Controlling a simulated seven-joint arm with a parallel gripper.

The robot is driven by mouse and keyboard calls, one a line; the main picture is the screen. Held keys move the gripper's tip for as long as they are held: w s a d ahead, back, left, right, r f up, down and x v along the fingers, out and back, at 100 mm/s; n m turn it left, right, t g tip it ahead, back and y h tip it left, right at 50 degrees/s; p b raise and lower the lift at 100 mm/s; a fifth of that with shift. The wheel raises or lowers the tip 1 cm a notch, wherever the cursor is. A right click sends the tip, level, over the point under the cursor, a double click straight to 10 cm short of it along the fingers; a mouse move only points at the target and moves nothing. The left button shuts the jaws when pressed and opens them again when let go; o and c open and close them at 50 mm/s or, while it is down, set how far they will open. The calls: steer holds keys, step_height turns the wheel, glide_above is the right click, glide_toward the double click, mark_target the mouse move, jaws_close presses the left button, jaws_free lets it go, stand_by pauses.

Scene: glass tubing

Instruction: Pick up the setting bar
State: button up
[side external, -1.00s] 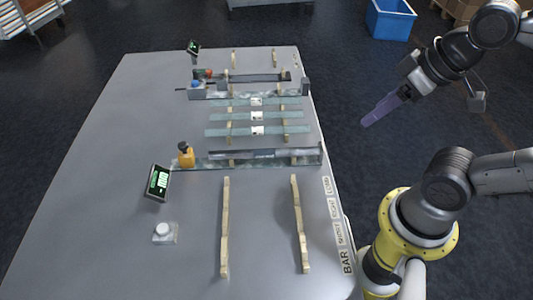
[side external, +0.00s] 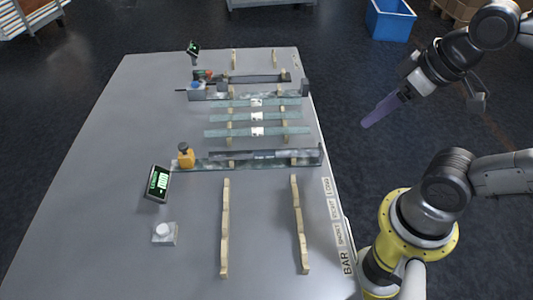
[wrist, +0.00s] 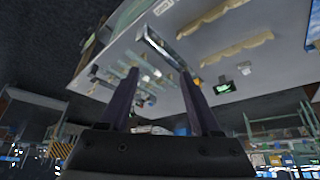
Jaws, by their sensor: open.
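A long grey bar (side external: 262,154), which I take to be the setting bar, lies along the near measuring fixture (side external: 210,165); which part is loose is hard to tell. An orange block (side external: 185,157) stands at the fixture's left end. My gripper (side external: 380,111) is open and empty, with long purple fingers. It hangs in the air off the right side of the table, well apart from the bar. In the wrist view my gripper's fingers (wrist: 160,73) are spread, with the tilted table beyond them.
Several glass tubes (side external: 230,117) with white labels lie across wooden rails behind the near fixture. A second fixture (side external: 240,94) stands farther back. A small display (side external: 158,182) and white button (side external: 164,232) are at left. Two front wooden rails (side external: 225,228) (side external: 299,224) are empty.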

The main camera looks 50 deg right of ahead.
steer(key=shift+o, duration=0.3)
steer(key=w+r+n, duration=0.3)
steer(key=n+g, duration=0.6)
glide_above(264, 151)
steer(key=f, duration=2)
steer(key=shift+s+d, duration=0.1)
steer(key=shift+d, duration=0.1)
steer(key=shift+a+f, duration=0.15)
steer(key=shift+f, duration=3.1)
jaws_close()
